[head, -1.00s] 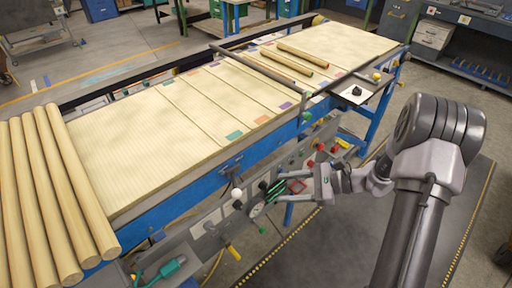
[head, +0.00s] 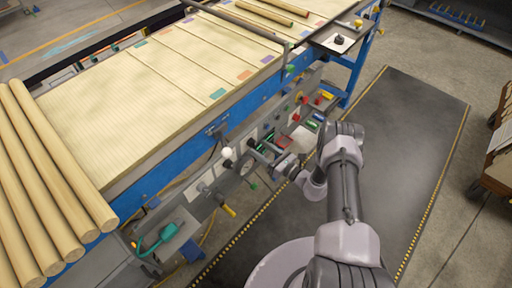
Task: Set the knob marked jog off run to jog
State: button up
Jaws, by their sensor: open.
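The side of the line carries a grey control panel with several small knobs, buttons and a round gauge (head: 247,167). The markings are too small to read, so I cannot tell which knob is marked jog off run. A black knob (head: 339,40) stands on a pale plate at the far right end of the line. My gripper (head: 274,160) is open in front of the panel, close to the gauge and a red-framed part (head: 283,142). My gripper and wrist hide some of the panel behind them.
Long wooden rods (head: 45,165) lie across the line's near left end. A white ball-topped lever (head: 227,153), a yellow handle (head: 229,210) and a teal connector (head: 168,231) stick out of the side. A dark floor mat (head: 400,150) lies clear to the right.

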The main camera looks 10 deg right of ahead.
aim_at(255, 145)
jog(key=shift+x, duration=1.5)
grip_shut()
jog(key=shift+n, duration=0.3)
jog(key=n+b, duration=0.1)
jog(key=n, duration=0.3)
jog(key=shift+f+b, duration=0.1)
jog(key=shift+b, duration=0.3)
jog(key=shift+s+n+b, duration=0.1)
jog(key=shift+n+b, duration=0.3)
jog(key=shift+n, duration=1.7)
grip_release()
